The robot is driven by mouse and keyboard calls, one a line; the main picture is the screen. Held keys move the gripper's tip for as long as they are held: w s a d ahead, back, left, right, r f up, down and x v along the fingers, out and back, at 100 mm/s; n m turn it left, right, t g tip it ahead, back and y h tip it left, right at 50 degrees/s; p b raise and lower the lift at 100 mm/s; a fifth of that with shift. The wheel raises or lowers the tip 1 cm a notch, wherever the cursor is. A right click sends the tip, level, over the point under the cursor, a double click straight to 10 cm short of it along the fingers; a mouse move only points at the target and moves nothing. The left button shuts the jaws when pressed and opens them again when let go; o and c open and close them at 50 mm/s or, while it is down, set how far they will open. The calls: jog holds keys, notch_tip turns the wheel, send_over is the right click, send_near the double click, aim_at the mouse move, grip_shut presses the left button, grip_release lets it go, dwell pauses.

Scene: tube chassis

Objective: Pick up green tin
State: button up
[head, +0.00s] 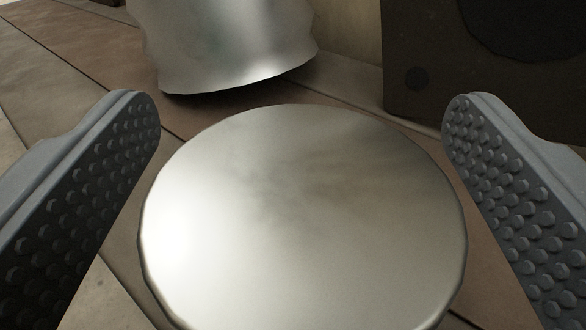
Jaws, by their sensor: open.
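A round, shiny metal lid or end of a tin (300,215) fills the lower middle of the head view. Its side is hidden, so no green shows and I cannot tell whether it is the green tin. My gripper (302,110) is open, with one grey studded finger at the left and one at the right. The tin's round face lies between the two fingers, with a narrow gap at each side. The fingers do not appear to touch it.
A dented silvery metal object (230,45) stands just behind the tin. A dark box with a round black disc, like a speaker (480,70), stands at the back right near a pale wall (347,30). The tiled floor (75,45) is clear at the upper left.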

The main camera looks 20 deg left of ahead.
jog(key=shift+w+a+f, duration=0.1)
jog(key=shift+w+a, duration=0.05)
jog(key=shift+w, duration=0.45)
jog(key=shift+c, duration=0.3)
jog(key=c, duration=1.1)
